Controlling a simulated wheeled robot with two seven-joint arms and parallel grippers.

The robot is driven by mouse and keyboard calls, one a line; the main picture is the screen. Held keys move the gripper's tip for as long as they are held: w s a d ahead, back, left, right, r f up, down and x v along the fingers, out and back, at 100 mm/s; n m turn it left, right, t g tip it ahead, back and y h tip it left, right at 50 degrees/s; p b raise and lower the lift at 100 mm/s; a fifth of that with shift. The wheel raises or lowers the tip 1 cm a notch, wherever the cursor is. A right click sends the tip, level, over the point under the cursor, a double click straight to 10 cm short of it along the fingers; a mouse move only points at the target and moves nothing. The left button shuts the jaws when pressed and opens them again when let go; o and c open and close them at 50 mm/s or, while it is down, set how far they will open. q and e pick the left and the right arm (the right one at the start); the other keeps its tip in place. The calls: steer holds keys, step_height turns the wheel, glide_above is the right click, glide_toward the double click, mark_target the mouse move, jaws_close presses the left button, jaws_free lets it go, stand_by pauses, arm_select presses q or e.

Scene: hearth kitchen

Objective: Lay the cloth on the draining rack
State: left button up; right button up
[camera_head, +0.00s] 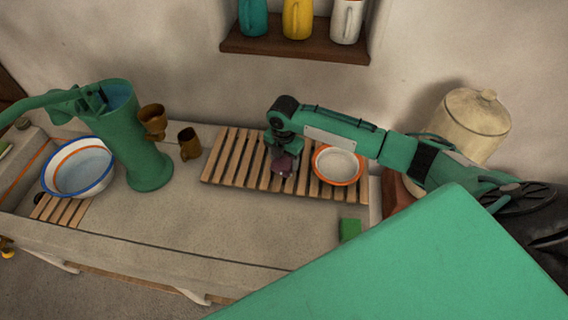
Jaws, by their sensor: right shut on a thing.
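The wooden slatted draining rack (222,167) lies on the stone counter at the back, in the middle of the head view. My right gripper (284,158) points down over the middle of the rack. It is shut on a small dark mauve bundle, which looks like the cloth (283,168). The gripper hides part of the bundle. I cannot tell whether the bundle touches the slats. My left gripper is out of view.
A white bowl with an orange rim (338,164) sits on the rack's right part, close beside my gripper. A green pump (135,140), brown mugs (189,143) and a basin (78,168) stand left. A green block (350,229) lies in front. The counter's middle is clear.

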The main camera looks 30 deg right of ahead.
mark_target(284, 166)
step_height(284, 166, down, 3)
steer(key=shift+r+p, duration=0.15)
steer(key=shift+p, duration=0.15)
steer(key=shift+f, duration=0.5)
steer(key=o, duration=1.1)
steer(key=shift+f, duration=0.15)
steer(key=shift+c, duration=0.2)
step_height(284, 166, up, 11)
steer(key=b, duration=0.2)
steer(key=shift+r+b, duration=0.2)
steer(key=shift+b, duration=0.1)
steer(key=shift+r, duration=0.5)
